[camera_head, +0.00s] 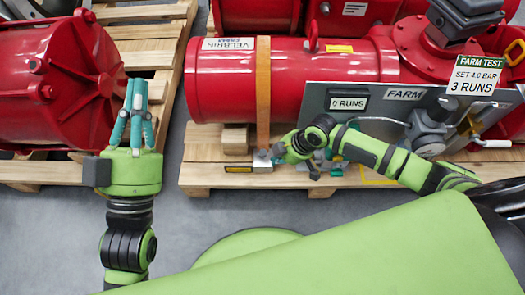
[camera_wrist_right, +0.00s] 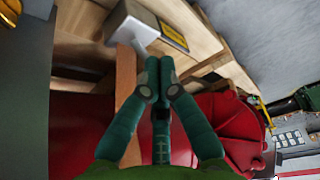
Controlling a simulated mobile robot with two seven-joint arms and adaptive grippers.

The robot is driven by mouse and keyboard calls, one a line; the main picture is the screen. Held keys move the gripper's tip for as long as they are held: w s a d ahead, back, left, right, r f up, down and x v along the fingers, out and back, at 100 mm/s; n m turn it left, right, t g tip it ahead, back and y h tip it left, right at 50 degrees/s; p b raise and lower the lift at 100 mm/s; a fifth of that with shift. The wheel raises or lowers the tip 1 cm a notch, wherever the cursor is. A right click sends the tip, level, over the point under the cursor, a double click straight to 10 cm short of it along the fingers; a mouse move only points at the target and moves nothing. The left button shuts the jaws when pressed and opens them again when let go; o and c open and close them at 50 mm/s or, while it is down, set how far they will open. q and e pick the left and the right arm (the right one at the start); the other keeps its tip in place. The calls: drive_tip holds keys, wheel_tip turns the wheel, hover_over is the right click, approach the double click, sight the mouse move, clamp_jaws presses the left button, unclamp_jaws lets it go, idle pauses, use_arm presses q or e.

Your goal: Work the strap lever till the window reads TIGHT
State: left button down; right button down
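The orange strap (camera_head: 263,95) runs down the front of a red cylinder to a small grey ratchet with a lever (camera_head: 262,158) at the pallet's front edge. A dark box with a yellow label (camera_head: 239,168) lies beside it; its text is too small to read. In the right wrist view the grey lever (camera_wrist_right: 138,30) and labelled box (camera_wrist_right: 172,34) are just beyond my right gripper (camera_wrist_right: 160,64). Its fingertips are together near the lever; I cannot tell whether they touch it. My left gripper (camera_head: 136,84) points up with its fingers close together, empty, far left of the ratchet.
A sign (camera_head: 474,78) reads "SET 4.0 BAR 3 RUNS". Another red housing (camera_head: 60,80) stands at left. Grey floor (camera_head: 215,220) is free in front.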

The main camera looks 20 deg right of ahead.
drive_tip(key=shift+d, duration=0.15)
drive_tip(key=v, duration=1.2)
idle(0.5)
